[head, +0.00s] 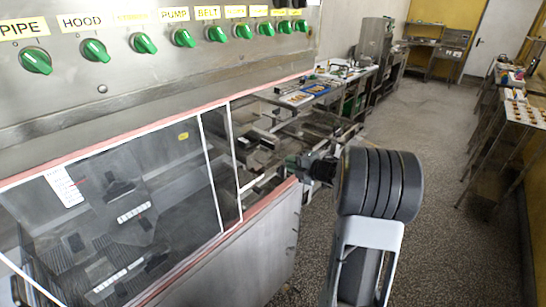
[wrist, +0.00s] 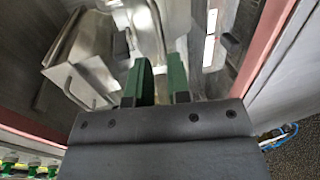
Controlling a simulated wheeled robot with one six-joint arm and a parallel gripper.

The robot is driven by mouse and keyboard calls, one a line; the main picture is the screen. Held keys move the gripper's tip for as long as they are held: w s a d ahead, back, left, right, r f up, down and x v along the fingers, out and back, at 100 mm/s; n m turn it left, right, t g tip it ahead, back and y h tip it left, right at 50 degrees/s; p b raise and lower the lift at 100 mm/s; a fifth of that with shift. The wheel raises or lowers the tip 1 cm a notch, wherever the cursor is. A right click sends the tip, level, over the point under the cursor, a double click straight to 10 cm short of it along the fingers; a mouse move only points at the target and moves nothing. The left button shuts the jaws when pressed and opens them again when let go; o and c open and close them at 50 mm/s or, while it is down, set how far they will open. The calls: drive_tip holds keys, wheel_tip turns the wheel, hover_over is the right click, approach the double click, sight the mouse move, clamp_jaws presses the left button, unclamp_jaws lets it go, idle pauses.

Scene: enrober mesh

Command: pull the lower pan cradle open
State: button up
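My gripper (wrist: 163,72) shows two green fingers in the wrist view, standing apart with a narrow gap. I see nothing clearly held between them. In the head view my gripper (head: 298,166) is at the right end of the machine's opening, by its pink-red edge. In the wrist view a metal box-like part (wrist: 88,58) with a thin bent handle (wrist: 85,93) lies left of the fingers. A pale curved metal bar (wrist: 150,22) runs beyond the fingertips; I cannot tell whether they touch it. I cannot tell which part is the lower pan cradle.
The machine's panel carries a row of green knobs (head: 95,50) under yellow and white labels. A clear hood (head: 120,210) with white edges covers the left interior. A bench with trays (head: 300,98) stands beyond.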

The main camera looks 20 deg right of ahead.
sight(273, 158)
drive_tip(key=p+x, duration=0.1)
drive_tip(key=x, duration=0.7)
drive_tip(key=shift+w+p, duration=0.15)
drive_tip(key=shift+p, duration=0.2)
drive_tip(key=shift+c, duration=0.4)
drive_tip(key=shift+f, duration=0.1)
clamp_jaws()
